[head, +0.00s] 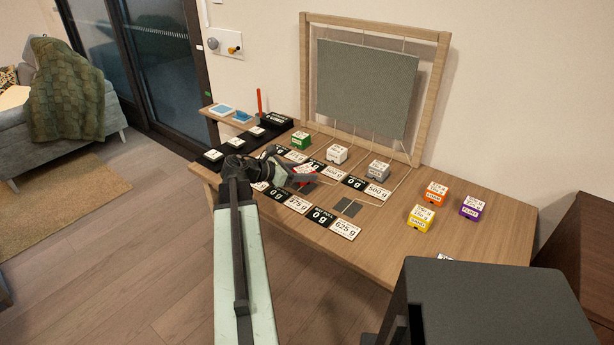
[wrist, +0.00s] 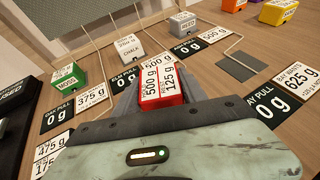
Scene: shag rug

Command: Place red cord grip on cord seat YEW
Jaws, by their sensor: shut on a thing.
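My gripper (head: 305,180) is over the table, shut on the red cord grip (head: 309,169). In the wrist view the red cord grip (wrist: 164,96) sits between the dark fingers, its white top labels reading 500 g and 125 g. A dark square seat (head: 348,207) lies on the table right of my gripper; it also shows in the wrist view (wrist: 243,66). Another dark patch lies beside the gripper, partly covered. I cannot read the name YEW on any label, so I cannot tell which seat is YEW.
Green (head: 300,140), white (head: 337,154) and grey (head: 378,169) blocks stand along the back, with cords rising to a hanging grey panel (head: 366,88). Orange (head: 434,194), purple (head: 473,207) and yellow (head: 421,217) blocks stand at the right. Black and white weight plates surround the gripper.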

